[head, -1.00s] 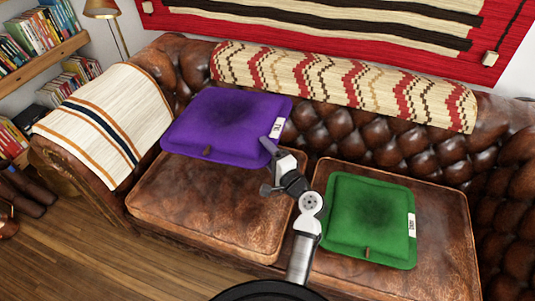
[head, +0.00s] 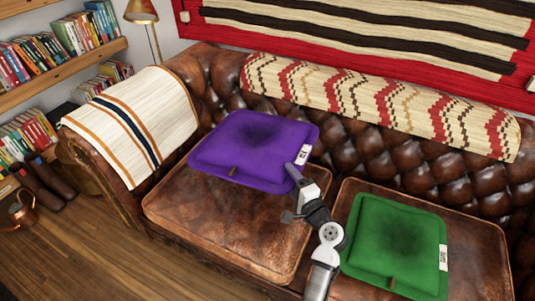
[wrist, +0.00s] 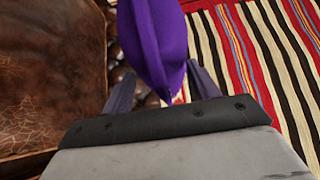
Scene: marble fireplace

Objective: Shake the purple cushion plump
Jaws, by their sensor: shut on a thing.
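The purple cushion (head: 250,145) is above the back of the left sofa seat (head: 215,228) in the head view, its face turned up. A white label shows on its right edge and a small tab on its front edge. My gripper (head: 297,172) is shut on its front right corner. In the wrist view, purple cloth (wrist: 155,45) runs between the two fingers of my gripper (wrist: 163,92). I cannot tell whether the cushion's underside touches the seat or backrest.
A green cushion (head: 392,245) lies on the right seat, close to my arm. A patterned throw (head: 380,100) covers the backrest top, and a striped throw (head: 140,125) the left armrest. The left seat's front is bare. Bookshelves (head: 55,75) stand at the left.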

